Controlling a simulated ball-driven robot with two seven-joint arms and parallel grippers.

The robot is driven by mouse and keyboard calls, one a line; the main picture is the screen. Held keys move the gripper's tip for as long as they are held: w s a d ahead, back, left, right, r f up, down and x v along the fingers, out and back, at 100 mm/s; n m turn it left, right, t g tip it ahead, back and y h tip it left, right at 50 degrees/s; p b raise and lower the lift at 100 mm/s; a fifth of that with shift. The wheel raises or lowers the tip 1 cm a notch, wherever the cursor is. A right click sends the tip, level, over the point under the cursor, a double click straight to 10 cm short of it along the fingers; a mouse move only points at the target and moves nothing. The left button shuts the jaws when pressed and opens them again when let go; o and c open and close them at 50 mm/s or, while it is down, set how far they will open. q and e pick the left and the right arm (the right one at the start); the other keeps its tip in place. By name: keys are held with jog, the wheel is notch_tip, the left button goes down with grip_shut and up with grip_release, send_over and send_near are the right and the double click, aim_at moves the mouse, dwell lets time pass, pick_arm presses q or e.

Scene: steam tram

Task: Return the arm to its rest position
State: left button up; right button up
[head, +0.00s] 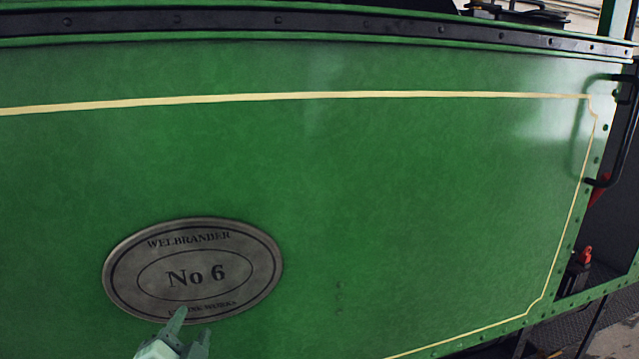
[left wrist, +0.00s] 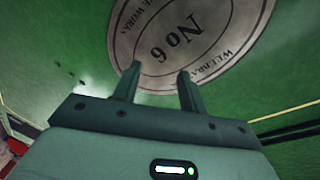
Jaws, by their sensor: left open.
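My left gripper (head: 193,326) shows at the bottom of the head view, in front of the lower edge of an oval metal plate (head: 193,268) lettered "No 6". In the left wrist view the two fingers of the left gripper (left wrist: 158,85) stand apart with nothing between them. The oval plate (left wrist: 180,38) shows upside down beyond them. I cannot tell whether the fingertips touch the plate. Most of the left arm is hidden below the head view. My right gripper is in neither view.
A green tram side panel (head: 400,200) with a cream line fills most of the head view. A black handrail (head: 628,135) and a red-topped fitting (head: 583,257) are at the right edge. A dark riveted band (head: 330,22) runs along the top.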

pick_arm(q)
jog(key=s+a+f+n+g+y, duration=0.1)
jog(key=s+a+f+g, duration=0.35)
jog(key=s+f, duration=0.5)
jog(key=s+a+f+n+g+y, duration=0.2)
jog(key=s+a+f+g, duration=0.2)
jog(key=s+f+g, duration=0.5)
jog(key=s+d+f+h+b, duration=0.2)
jog(key=s+f+b, duration=0.15)
jog(key=f, duration=1.15)
jog(key=s+d+f+h+b, duration=0.15)
jog(key=f+b, duration=0.25)
jog(key=f, duration=1.1)
jog(key=s+f+n+g+h+b, duration=0.1)
jog(key=s+f+b, duration=0.5)
jog(key=s+f, duration=1.5)
notch_tip(320, 180, down, 3)
jog(key=shift+d+n+g+b, duration=0.4)
jog(key=shift+n+g, duration=0.35)
jog(key=shift+n, duration=0.35)
